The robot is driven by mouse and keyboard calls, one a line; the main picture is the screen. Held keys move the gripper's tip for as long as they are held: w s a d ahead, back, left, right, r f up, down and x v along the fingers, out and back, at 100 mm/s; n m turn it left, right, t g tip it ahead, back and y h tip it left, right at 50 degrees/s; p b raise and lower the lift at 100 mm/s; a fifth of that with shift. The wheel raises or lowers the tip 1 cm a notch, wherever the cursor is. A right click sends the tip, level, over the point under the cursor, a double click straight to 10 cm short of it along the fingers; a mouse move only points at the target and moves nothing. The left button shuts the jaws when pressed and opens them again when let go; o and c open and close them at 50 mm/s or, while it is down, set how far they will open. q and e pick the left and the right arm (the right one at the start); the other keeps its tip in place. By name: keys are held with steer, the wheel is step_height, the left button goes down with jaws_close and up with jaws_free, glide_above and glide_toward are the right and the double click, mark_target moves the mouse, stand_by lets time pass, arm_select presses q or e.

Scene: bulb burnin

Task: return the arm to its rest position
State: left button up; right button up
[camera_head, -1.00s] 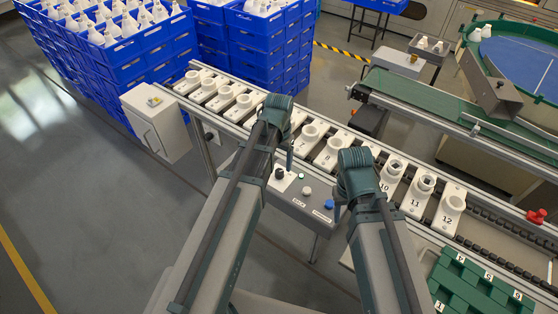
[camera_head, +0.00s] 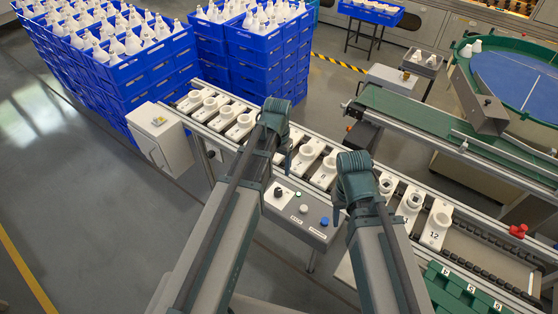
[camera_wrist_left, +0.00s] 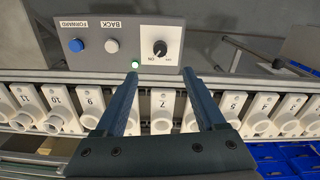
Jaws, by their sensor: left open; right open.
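My left gripper (camera_wrist_left: 160,76) is open in the left wrist view. Its two dark fingers stand apart with nothing between them, pointing toward the row of white numbered sockets and the grey control panel (camera_wrist_left: 120,62). In the head view my left arm ends above the conveyor line, and its wrist hides most of that gripper. My right arm's wrist (camera_head: 355,175) is to the right, over the conveyor line near the higher-numbered sockets. Its fingers are mostly hidden behind the wrist, and I see nothing held there.
The conveyor (camera_head: 437,225) carries white numbered sockets below both arms. The control panel (camera_head: 318,233) has a knob and several buttons. A grey cabinet (camera_head: 160,135), stacked blue crates (camera_head: 150,88) and a green tray (camera_head: 440,290) stand around. Floor at the left is clear.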

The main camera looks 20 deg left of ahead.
arm_select(q)
steer(key=s+d+m+y, duration=0.1)
steer(key=s+d, duration=1)
steer(key=s, duration=0.2)
steer(key=shift+s, duration=0.4)
steer(key=shift+r, duration=0.1)
stand_by(1.0)
